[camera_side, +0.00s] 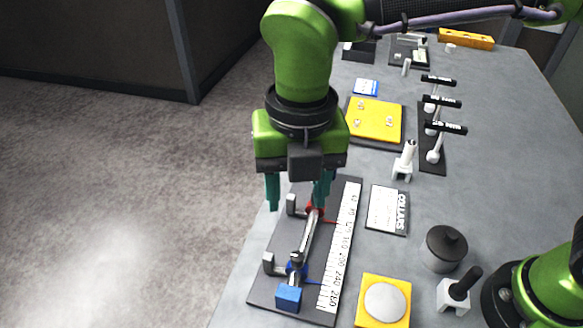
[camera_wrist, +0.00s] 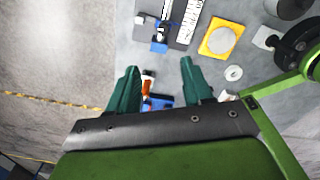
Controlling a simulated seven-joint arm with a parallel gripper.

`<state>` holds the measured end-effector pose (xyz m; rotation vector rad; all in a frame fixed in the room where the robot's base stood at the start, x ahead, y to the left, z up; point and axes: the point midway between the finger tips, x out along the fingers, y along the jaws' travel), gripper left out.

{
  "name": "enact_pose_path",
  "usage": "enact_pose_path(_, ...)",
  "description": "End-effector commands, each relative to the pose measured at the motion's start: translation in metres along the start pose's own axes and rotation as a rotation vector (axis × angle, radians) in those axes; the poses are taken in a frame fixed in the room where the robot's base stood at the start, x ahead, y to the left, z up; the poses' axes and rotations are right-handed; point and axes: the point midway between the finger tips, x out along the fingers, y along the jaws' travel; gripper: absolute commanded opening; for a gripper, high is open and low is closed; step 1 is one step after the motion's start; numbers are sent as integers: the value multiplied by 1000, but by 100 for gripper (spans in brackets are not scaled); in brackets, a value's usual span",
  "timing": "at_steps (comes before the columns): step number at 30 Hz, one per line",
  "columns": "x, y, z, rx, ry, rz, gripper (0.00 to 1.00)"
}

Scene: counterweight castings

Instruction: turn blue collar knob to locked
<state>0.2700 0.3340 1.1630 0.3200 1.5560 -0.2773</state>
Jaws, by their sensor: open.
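A blue collar (camera_side: 295,270) sits low on a metal rod (camera_side: 309,235) over a dark base plate (camera_side: 262,290). A blue block (camera_side: 288,297) stands just in front of it; I cannot tell which part is its knob or how it is turned. A red collar (camera_side: 316,211) sits farther up the rod, partly hidden by a finger. My gripper (camera_side: 296,200) is open and empty, above the far part of the plate and apart from the blue collar. In the wrist view my gripper (camera_wrist: 158,66) shows its teal fingers spread, with blue parts (camera_wrist: 158,46) beyond them.
A "COLLARS" card (camera_side: 387,209), a yellow pad with a pale disc (camera_side: 384,302), a dark-topped cylinder (camera_side: 445,248) and a black-handled lever (camera_side: 458,291) stand to the right.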

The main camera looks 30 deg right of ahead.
Motion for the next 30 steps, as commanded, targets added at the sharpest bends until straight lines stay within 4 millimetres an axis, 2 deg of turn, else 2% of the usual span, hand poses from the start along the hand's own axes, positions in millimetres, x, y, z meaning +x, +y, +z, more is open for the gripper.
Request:
enact_pose_path(3, -13, 1, 3, -211, -14, -6, 50)
enact_pose_path(6, -14, -2, 3, -319, -11, -24, 50)
enact_pose_path(13, -1, -4, 3, -385, -5, -31, 50)
enact_pose_path(17, 22, -6, 3, -383, -2, -33, 50)
enact_pose_path(30, 116, -8, 4, -382, -3, -31, 50)
